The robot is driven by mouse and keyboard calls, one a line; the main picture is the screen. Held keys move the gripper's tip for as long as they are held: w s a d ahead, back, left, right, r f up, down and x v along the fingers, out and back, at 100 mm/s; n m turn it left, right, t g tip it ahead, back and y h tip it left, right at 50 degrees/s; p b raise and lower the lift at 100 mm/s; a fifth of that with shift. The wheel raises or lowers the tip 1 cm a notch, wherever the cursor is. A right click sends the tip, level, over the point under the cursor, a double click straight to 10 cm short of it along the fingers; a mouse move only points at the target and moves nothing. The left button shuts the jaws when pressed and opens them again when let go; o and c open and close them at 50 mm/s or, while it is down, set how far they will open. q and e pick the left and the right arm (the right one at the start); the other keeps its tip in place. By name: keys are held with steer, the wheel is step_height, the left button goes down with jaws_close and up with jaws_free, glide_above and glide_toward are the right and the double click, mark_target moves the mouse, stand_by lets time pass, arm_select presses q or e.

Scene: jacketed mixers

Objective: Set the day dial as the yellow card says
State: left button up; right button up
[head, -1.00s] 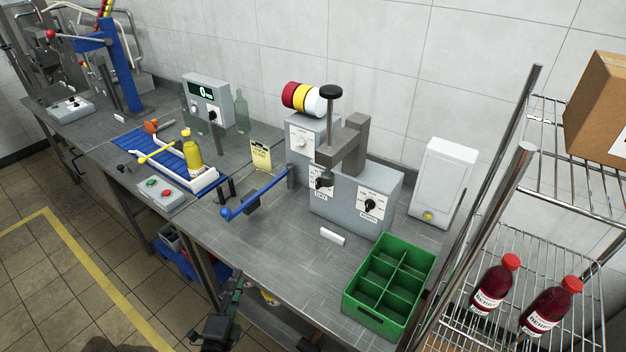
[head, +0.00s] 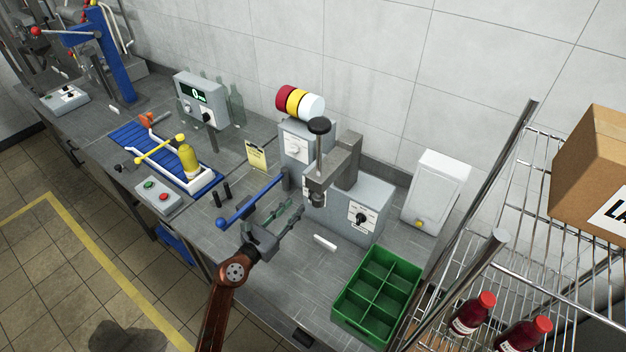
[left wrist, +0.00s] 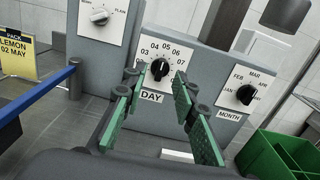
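The day dial (left wrist: 160,68) is a black knob on a white plate above the label DAY, on a grey machine. Its pale mark looks roughly upward, near 04 and 05; I cannot read it exactly. The yellow card (left wrist: 17,55) reads PACK LEMON 02 MAY; it also stands in the head view (head: 257,156). The month dial (left wrist: 246,94) is to the right of the day dial. My left gripper (head: 292,218) is open and empty in front of the machine. In the left wrist view its green-padded fingers (left wrist: 158,82) point at the day dial, apart on either side.
A blue-handled lever (head: 250,200) stands left of my gripper. A press (head: 330,175) overhangs the dial panel. A green crate (head: 376,290) is at the right, with a white block (head: 325,243) beside it. A wire rack (head: 500,220) stands further right.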

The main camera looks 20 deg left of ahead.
mark_target(309, 193)
arm_select(q)
steer(key=x, duration=0.8)
steer(key=shift+d, duration=0.35)
steer(key=shift+s, duration=0.1)
steer(key=shift+c, duration=0.7)
steer(key=shift+a, duration=0.1)
jaws_close()
